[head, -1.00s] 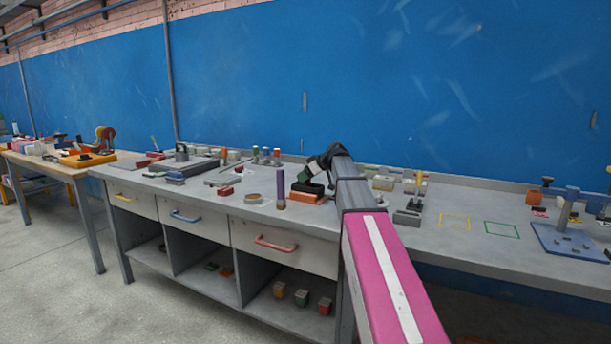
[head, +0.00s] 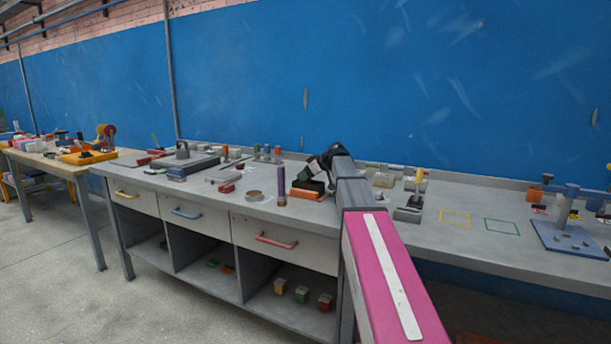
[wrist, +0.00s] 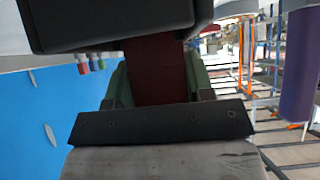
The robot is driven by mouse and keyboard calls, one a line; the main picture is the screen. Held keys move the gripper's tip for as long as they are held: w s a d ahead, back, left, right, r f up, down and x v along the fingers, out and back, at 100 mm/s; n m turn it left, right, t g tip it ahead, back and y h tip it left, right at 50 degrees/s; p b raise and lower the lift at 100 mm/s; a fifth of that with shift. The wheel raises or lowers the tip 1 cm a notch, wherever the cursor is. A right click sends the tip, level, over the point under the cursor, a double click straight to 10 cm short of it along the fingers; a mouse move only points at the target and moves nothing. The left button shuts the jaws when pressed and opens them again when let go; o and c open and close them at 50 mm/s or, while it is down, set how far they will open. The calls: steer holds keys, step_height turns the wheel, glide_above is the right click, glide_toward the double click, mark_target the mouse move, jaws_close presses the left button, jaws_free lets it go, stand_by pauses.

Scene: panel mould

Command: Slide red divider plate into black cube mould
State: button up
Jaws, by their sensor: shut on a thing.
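In the wrist view my gripper (wrist: 157,72) has its two green fingers shut on the dark red divider plate (wrist: 152,88). The black cube mould (wrist: 110,20) fills the top of that view, right in front of the fingertips. It covers the far end of the plate, so I cannot tell whether the plate is inside it or only behind its edge. In the head view the mould (head: 309,185) sits low on an orange block on the bench. My gripper (head: 317,168) is tilted close above it; the plate is not clear there.
A purple cylinder (head: 282,187) stands just left of the mould, and it shows at the right in the wrist view (wrist: 298,75). A grey fixture (head: 408,214) stands to the right. The bench front around the green outline (head: 502,227) is clear.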

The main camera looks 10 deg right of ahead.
steer(key=shift+s+d+f, duration=0.1)
steer(key=shift+s+f, duration=0.05)
steer(key=shift+f, duration=0.5)
steer(key=o, duration=1)
steer(key=shift+d, duration=0.1)
steer(key=v, duration=1.1)
steer(key=shift+a+r, duration=0.2)
steer(key=shift+r, duration=0.3)
steer(key=shift+a, duration=0.2)
